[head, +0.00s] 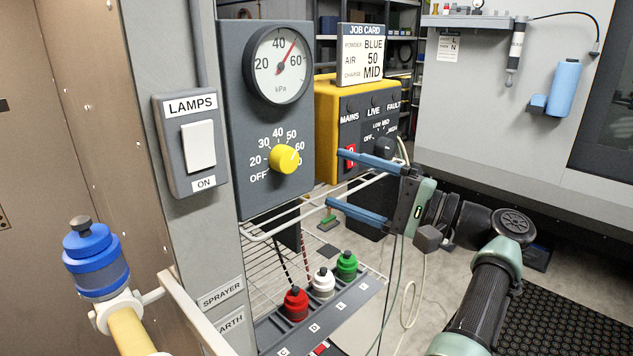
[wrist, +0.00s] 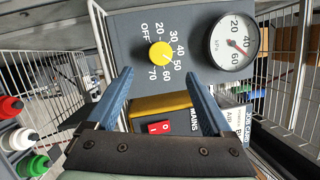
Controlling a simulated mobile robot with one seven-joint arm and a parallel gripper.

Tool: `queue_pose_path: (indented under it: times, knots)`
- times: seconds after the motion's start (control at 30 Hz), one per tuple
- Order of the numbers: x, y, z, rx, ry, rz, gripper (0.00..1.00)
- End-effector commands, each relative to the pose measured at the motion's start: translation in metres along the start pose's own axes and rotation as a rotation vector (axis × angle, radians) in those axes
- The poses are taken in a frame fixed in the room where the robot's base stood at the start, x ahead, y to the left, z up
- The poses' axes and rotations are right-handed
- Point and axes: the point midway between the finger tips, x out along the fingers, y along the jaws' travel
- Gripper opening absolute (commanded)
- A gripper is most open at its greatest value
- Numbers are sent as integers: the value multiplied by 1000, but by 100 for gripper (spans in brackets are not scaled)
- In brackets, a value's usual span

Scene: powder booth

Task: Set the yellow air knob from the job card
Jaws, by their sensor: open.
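The yellow air knob (head: 284,158) sits on a grey panel below a round kPa gauge (head: 278,65). Its scale runs from OFF through 20 to 70. The knob's pointer mark is too small to read surely. The gauge needle stands between 40 and 60, near 50. The job card (head: 361,56) reads powder BLUE, air 50, charge MID. My gripper (head: 335,178) is open and empty, to the right of the knob and apart from it. In the wrist view the knob (wrist: 162,52) shows beyond and between the open fingers (wrist: 160,80).
A yellow control box (head: 328,105) with a red mains switch stands beside the panel. A wire rack and a shelf with red (head: 295,304), white and green capped fittings lie below. A lamps switch (head: 198,145) is at left, above a blue-capped sprayer part (head: 95,258).

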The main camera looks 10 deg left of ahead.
Motion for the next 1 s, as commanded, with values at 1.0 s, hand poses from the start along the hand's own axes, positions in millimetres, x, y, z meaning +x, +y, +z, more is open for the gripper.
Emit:
queue_pose_path:
  times: [1.0]
  knots:
    - [-61, 14, -46, -283, 368, 224, 85]
